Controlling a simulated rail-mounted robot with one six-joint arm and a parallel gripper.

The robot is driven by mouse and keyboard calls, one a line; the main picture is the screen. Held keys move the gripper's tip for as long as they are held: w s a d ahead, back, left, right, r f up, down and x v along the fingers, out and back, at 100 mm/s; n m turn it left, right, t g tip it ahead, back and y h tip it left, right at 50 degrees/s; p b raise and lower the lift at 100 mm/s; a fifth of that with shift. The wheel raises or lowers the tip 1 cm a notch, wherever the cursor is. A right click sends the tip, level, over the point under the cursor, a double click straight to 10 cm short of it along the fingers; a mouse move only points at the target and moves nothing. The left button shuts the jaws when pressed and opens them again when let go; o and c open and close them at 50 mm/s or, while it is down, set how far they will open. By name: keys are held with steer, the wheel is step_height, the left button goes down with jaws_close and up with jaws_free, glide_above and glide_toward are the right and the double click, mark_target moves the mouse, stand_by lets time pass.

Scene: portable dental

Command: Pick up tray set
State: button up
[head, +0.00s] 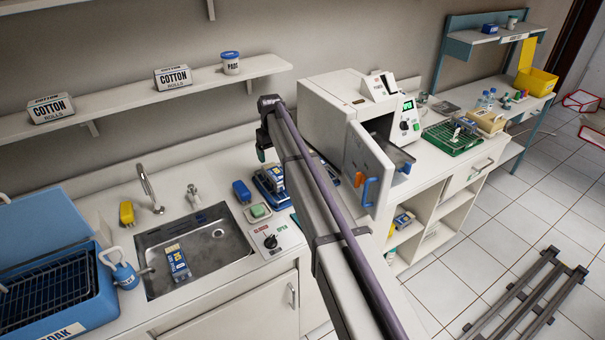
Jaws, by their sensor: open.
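A blue tray with small items in it (264,193) lies on the counter right of the sink, partly hidden behind my arm. I cannot tell for sure that it is the tray set. A green wire tray holding small items (437,136) stands on the counter right of the white sterilizer. My gripper (262,152) is at the far end of my arm, above and behind the blue tray, apart from it. It looks empty, and its fingers are small and partly hidden.
The white sterilizer (325,107) stands with its door (369,165) swung open beside my arm. The sink (215,225) holds a blue-and-yellow box (177,262). A blue bin with a wire basket (75,318) is at the left. A shelf (205,82) runs above the counter.

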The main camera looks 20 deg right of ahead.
mark_target(275, 172)
steer(key=f+b, duration=0.5)
steer(key=f, duration=0.1)
steer(key=shift+a+b, duration=0.2)
steer(key=shift+b, duration=0.2)
steer(key=f+b, duration=0.5)
steer(key=shift+d+f, duration=0.15)
steer(key=shift+d, duration=0.05)
steer(key=shift+r, duration=0.3)
steer(key=shift+c, duration=0.3)
steer(key=c, duration=1.1)
step_height(275, 172, up, 10)
steer(key=p, duration=1)
step_height(275, 172, up, 15)
steer(key=p, duration=1.5)
